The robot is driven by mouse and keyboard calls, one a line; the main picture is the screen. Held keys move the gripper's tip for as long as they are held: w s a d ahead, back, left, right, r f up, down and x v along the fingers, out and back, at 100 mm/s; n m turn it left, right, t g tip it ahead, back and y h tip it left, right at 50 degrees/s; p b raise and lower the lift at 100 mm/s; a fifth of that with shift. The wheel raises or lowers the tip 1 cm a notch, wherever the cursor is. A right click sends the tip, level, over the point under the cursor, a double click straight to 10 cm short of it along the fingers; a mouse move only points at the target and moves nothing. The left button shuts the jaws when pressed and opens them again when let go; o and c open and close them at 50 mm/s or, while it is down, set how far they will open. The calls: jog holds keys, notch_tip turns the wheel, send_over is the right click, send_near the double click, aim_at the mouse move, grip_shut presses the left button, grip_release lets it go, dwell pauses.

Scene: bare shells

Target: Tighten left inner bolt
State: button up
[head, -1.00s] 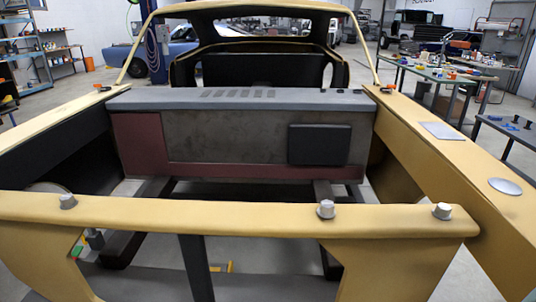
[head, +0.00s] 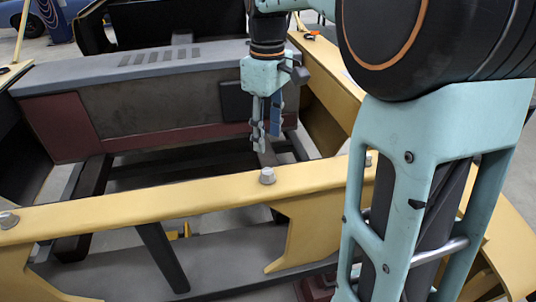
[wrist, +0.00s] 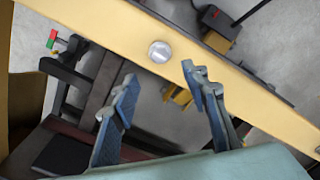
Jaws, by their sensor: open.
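My gripper (head: 265,143) hangs pointing down behind the yellow front beam (head: 120,208) in the head view, open and empty. In the head view one grey hex bolt (head: 267,175) stands on the beam near the gripper. Another bolt (head: 8,220) is at the left edge, and a third (head: 368,160) is partly hidden by my arm. The wrist view shows the open blue-padded fingers of my gripper (wrist: 158,76) with a bolt head (wrist: 160,52) on the beam, ahead of the gap and untouched. I cannot tell for certain which bolt is the left inner one.
A grey-topped panel (head: 130,68) crosses the bay behind the beam. A yellow side rail (head: 325,85) runs along the right, with a small orange-and-black item (head: 311,36) on it. Dark struts (head: 162,256) lie below the beam. The air above the beam left of my arm is clear.

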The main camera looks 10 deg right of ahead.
aim_at(267, 171)
notch_tip(267, 171, down, 10)
jog(key=shift+f, duration=0.25)
dwell(0.3)
grip_shut()
